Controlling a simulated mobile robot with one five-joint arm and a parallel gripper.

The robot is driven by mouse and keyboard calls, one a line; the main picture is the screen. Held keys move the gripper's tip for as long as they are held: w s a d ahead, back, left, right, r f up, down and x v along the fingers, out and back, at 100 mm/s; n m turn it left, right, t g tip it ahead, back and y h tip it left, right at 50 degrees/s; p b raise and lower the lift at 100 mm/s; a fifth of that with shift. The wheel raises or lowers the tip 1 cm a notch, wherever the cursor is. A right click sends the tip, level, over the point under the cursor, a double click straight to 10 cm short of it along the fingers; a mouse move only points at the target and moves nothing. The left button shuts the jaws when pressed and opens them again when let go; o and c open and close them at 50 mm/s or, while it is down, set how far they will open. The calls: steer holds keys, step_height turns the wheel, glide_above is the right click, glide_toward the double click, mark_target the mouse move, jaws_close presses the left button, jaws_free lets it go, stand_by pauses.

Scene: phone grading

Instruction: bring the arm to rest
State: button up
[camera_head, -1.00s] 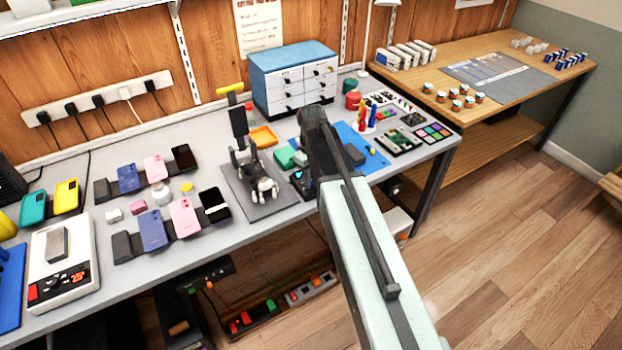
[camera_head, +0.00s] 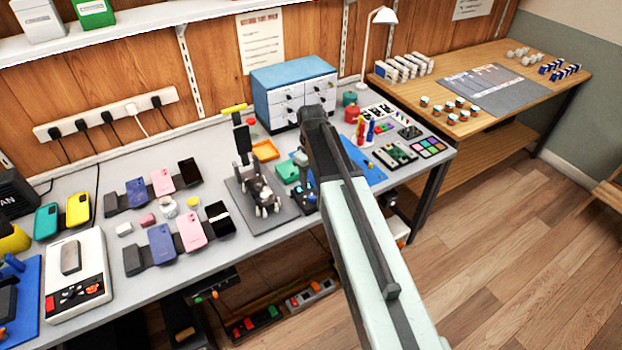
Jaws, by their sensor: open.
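My arm's pale green link (camera_head: 385,270) with a dark bar along it rises from the bottom edge, right of the middle. It ends at a dark joint (camera_head: 315,120) in front of the blue drawer cabinet. My gripper does not show; whatever is beyond the joint is hidden behind the arm. The arm covers part of the grey workbench (camera_head: 190,260) and of the blue mat (camera_head: 365,160) in the picture. I see nothing held.
A black press (camera_head: 260,190) stands left of the arm. Phones lie on two dark strips, with a white scale (camera_head: 78,275) further left. The blue drawer cabinet (camera_head: 293,90) and a lamp (camera_head: 383,17) stand behind. A wooden table (camera_head: 480,80) is at right; the floor (camera_head: 500,260) before it is clear.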

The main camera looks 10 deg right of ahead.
steer(key=shift+r, duration=0.1)
stand_by(0.3)
steer(key=shift+s, duration=0.15)
steer(key=s+m, duration=0.6)
steer(key=s, duration=0.8)
steer(key=shift+s+m, duration=0.3)
